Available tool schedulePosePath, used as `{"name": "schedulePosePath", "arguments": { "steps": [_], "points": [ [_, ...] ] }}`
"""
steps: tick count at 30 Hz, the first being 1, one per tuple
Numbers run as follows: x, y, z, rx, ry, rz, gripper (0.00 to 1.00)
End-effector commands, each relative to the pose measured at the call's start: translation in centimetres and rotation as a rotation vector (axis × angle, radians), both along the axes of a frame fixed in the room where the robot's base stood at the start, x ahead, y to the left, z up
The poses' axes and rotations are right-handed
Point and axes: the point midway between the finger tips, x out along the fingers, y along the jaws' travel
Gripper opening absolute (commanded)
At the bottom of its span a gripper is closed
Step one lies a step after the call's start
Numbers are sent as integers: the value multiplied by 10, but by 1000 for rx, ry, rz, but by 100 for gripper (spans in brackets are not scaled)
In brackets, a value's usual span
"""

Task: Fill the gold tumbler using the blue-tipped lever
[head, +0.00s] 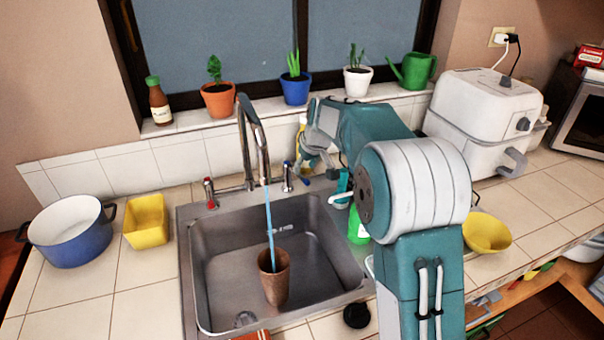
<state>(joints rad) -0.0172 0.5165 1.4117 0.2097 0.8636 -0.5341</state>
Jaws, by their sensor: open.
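The gold tumbler (273,278) stands upright in the sink basin (318,255) and looks brownish. A blue stream of water (269,225) runs from the chrome faucet (251,140) down into its mouth. The water level inside cannot be made out. The blue-tipped lever (287,176) is right of the faucet base. The red-tipped lever (210,193) is to its left. My gripper (306,170) is open and empty, close by the right side of the blue-tipped lever. Whether it touches the lever I cannot tell. My arm hides part of the counter behind the sink.
A blue pot (70,240) and a yellow container (146,221) stand left of the sink. A green bottle (357,225) is beside my arm. A yellow bowl (487,233) and a white appliance (485,115) are to the right. Potted plants line the windowsill (190,122).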

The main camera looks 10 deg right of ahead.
Motion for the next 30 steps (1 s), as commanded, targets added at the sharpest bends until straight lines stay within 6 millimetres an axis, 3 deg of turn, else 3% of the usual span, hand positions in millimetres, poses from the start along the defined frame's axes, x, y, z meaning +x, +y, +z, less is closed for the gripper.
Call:
{"name": "schedulePosePath", "arguments": {
  "steps": [3, 10, 22, 23, 26, 30],
  "points": [
    [-9, -4, 26, 0, -4, -1, 54],
    [-22, -11, 61, -2, -1, -1, 54],
    [-26, -13, 70, -1, 2, 0, 54],
    [-26, -13, 70, -1, 2, 0, 45],
    [-23, -15, 68, 7, 11, -1, 1],
    [-10, -31, 60, 62, 57, 8, 0]
  ]
}}
